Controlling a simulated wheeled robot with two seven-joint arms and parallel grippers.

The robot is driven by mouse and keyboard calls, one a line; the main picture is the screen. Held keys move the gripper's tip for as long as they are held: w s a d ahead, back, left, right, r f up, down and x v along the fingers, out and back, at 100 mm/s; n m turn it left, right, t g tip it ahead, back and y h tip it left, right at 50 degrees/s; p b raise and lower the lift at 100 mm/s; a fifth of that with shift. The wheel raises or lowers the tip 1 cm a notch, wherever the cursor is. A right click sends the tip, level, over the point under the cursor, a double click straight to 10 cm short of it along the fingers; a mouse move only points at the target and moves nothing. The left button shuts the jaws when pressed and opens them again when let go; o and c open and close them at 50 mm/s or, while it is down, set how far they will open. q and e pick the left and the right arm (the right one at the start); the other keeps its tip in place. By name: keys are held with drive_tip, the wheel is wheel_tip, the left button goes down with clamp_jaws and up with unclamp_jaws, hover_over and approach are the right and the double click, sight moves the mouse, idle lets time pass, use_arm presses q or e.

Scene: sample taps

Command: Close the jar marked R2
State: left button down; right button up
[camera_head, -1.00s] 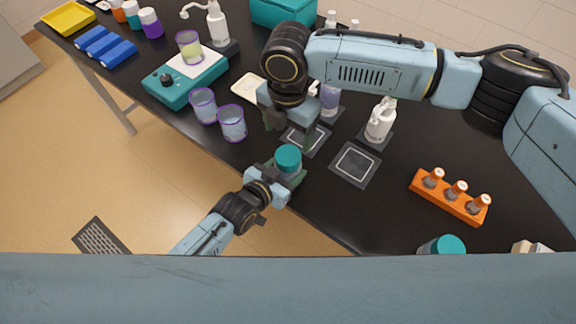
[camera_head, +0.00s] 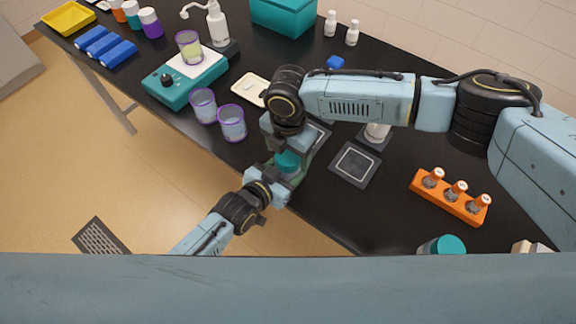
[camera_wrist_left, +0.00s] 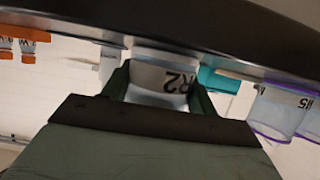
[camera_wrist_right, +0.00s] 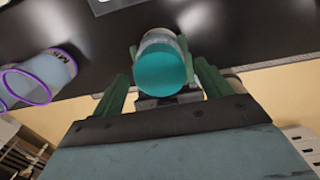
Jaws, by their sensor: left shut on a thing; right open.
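The jar marked R2 (camera_wrist_left: 165,78) is between the fingers of my left gripper (camera_wrist_left: 160,85), which is shut on its body; the label reads R2 in the left wrist view. Its teal lid (camera_wrist_right: 162,70) faces my right gripper (camera_wrist_right: 162,85), with the jar's clear body behind it. In the head view the teal lid (camera_head: 287,161) shows just below my right gripper (camera_head: 288,150), near the table's front edge. My right gripper is open, its fingers on either side of the lid and apart from it. Whether the lid is seated tight cannot be told.
Two purple-rimmed cups (camera_head: 232,123) stand left of the grippers. A teal scale (camera_head: 186,78) carries another cup. An orange rack (camera_head: 450,196) with several small bottles and another teal-lidded jar (camera_head: 442,246) are to the right. A square pad (camera_head: 355,165) is bare.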

drive_tip(key=shift+c, duration=0.5)
drive_tip(key=c, duration=0.9)
drive_tip(key=shift+m, duration=0.8)
drive_tip(key=shift+c, duration=0.2)
drive_tip(key=o, duration=1.1)
drive_tip(key=shift+o, duration=0.2)
wheel_tip(320, 180, up, 12)
